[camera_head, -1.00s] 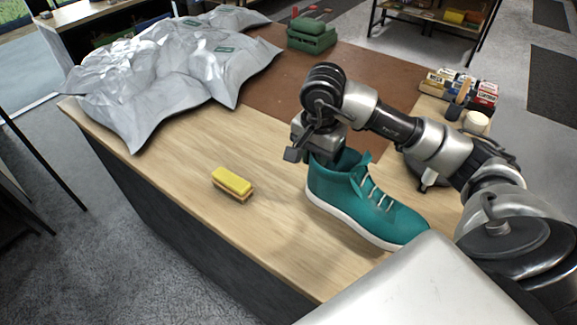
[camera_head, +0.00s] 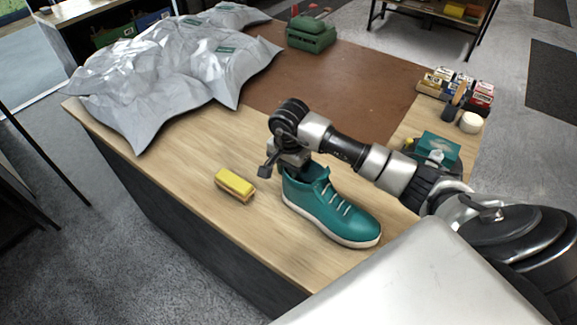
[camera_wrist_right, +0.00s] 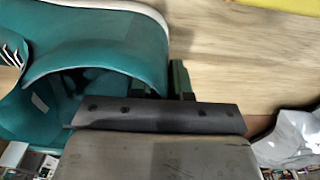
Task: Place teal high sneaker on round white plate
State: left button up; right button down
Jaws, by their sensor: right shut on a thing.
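The teal high sneaker (camera_head: 325,207) with white sole and laces is over the bare wood in front of me, toe toward the lower right. My right gripper (camera_head: 293,166) is at its heel collar, shut on it. In the right wrist view, the sneaker (camera_wrist_right: 110,45) fills the upper left, and the gripper (camera_wrist_right: 178,82) meets the collar wall. I cannot tell whether the sole touches the table. My left gripper is out of view. I see no round white plate in these frames.
A yellow sponge or brush (camera_head: 235,185) lies left of the sneaker. Grey crumpled sheeting (camera_head: 165,75) covers the far left. A brown mat (camera_head: 330,85), green toolbox (camera_head: 311,35), several small boxes (camera_head: 455,88), white round item (camera_head: 471,122) and teal box (camera_head: 440,147) stand beyond.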

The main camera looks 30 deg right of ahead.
jog(key=shift+f, duration=0.1)
jog(key=c, duration=1.1)
grip_release()
